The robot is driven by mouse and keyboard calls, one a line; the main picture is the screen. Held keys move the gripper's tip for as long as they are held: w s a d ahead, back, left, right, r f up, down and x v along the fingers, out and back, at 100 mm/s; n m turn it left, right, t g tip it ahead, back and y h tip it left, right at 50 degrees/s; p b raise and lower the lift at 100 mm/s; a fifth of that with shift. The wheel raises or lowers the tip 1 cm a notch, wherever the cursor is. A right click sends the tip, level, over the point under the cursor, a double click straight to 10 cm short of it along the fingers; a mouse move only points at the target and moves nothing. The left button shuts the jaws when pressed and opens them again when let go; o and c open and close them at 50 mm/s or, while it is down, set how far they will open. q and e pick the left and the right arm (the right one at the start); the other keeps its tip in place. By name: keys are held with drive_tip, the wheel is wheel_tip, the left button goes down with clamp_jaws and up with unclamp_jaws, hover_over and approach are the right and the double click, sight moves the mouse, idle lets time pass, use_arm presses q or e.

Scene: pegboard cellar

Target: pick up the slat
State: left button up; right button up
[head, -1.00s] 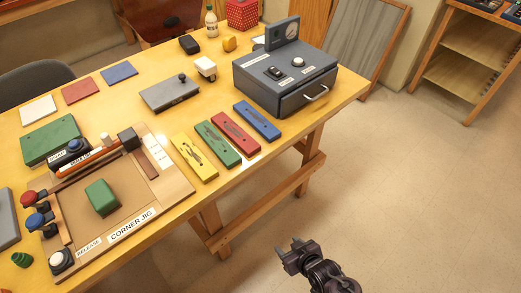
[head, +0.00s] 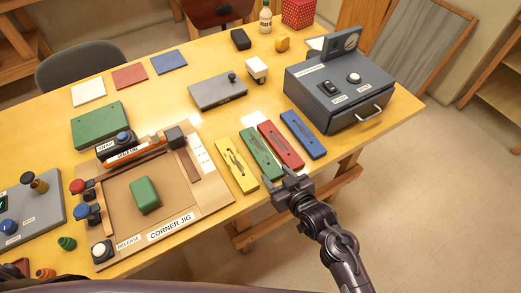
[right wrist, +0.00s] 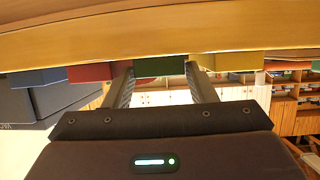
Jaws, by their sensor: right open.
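Four slats lie side by side near the table's front edge: yellow (head: 232,158), green (head: 258,150), red (head: 280,145) and blue (head: 303,135). My right gripper (head: 286,183) is open and empty at the table's front edge, just short of the near ends of the green and red slats. In the right wrist view the green slat's end (right wrist: 160,67) shows between the two fingertips, with the red slat (right wrist: 90,72) on the left and the yellow slat (right wrist: 238,62) on the right. No contact is visible. My left gripper is not in view.
The corner jig (head: 215,203) with a green block (head: 145,195) stands left of the slats. A grey drawer box (head: 340,95) stands right of them. A grey plate with a knob (head: 218,92) lies behind. The floor before the table is clear.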

drive_tip(key=shift+w+a+f, duration=0.15)
drive_tip(key=shift+w+a, duration=0.05)
drive_tip(key=shift+w, duration=0.1)
drive_tip(key=c, duration=0.7)
drive_tip(key=shift+o, duration=0.2)
